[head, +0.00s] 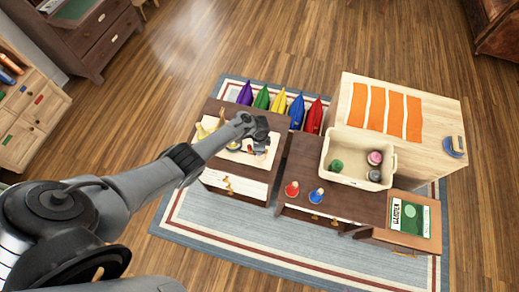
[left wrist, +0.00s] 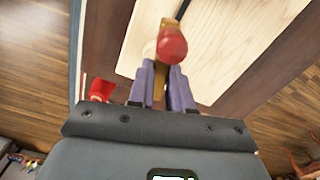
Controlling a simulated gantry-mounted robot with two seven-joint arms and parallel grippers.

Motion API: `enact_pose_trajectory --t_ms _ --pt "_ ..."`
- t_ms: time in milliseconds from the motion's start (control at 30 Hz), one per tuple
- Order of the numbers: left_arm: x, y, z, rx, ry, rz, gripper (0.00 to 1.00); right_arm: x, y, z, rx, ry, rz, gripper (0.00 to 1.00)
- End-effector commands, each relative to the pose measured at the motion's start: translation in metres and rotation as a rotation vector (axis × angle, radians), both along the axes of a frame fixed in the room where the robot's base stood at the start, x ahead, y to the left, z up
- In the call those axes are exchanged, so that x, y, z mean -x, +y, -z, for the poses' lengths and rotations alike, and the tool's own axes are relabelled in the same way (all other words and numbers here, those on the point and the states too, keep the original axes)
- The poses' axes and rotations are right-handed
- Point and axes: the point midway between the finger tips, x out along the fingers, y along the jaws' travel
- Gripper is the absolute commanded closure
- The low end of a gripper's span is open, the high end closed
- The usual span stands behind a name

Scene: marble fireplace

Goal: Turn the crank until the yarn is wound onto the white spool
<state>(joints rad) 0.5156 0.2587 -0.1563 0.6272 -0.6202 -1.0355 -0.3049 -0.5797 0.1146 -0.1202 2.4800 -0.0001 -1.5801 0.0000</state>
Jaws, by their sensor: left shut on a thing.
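My left gripper (head: 260,140) is over a pale board (head: 262,162) on the left brown cabinet. In the left wrist view its purple-grey fingers (left wrist: 164,82) are shut on a tan crank piece (left wrist: 159,92), with a round red knob (left wrist: 173,45) just beyond the fingertips. A yellow item (head: 201,131) stands on the board's left side. The arm and gripper hide much of the winder, and the yarn on it cannot be made out. My right gripper is not in view.
Several coloured cushions (head: 281,101) stand behind the cabinet. To the right, a cream bin (head: 348,180) holds yarn balls. A green-covered book (head: 410,218) lies at the right.

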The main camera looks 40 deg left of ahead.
Motion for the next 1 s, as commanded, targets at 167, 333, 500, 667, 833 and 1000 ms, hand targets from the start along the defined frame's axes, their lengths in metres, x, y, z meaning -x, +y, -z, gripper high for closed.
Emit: enact_pose_trajectory --t_ms 167,333,500,667,833,1000 --pt "-0.001 0.002 0.002 -0.002 0.001 0.168 1.00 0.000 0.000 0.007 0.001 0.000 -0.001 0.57" --pt "-0.002 0.002 0.002 -0.002 0.001 0.329 1.00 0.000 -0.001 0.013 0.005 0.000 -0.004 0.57" --pt "-0.004 0.003 0.002 -0.003 0.000 0.486 1.00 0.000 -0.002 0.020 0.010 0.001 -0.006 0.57" --pt "-0.005 0.003 0.002 -0.003 0.000 0.618 1.00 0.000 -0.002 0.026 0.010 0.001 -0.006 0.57" --pt "-0.006 0.002 0.002 -0.001 0.000 0.730 1.00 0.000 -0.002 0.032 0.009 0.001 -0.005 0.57" --pt "-0.006 0.002 0.001 0.000 -0.001 0.805 1.00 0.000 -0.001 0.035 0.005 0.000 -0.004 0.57"
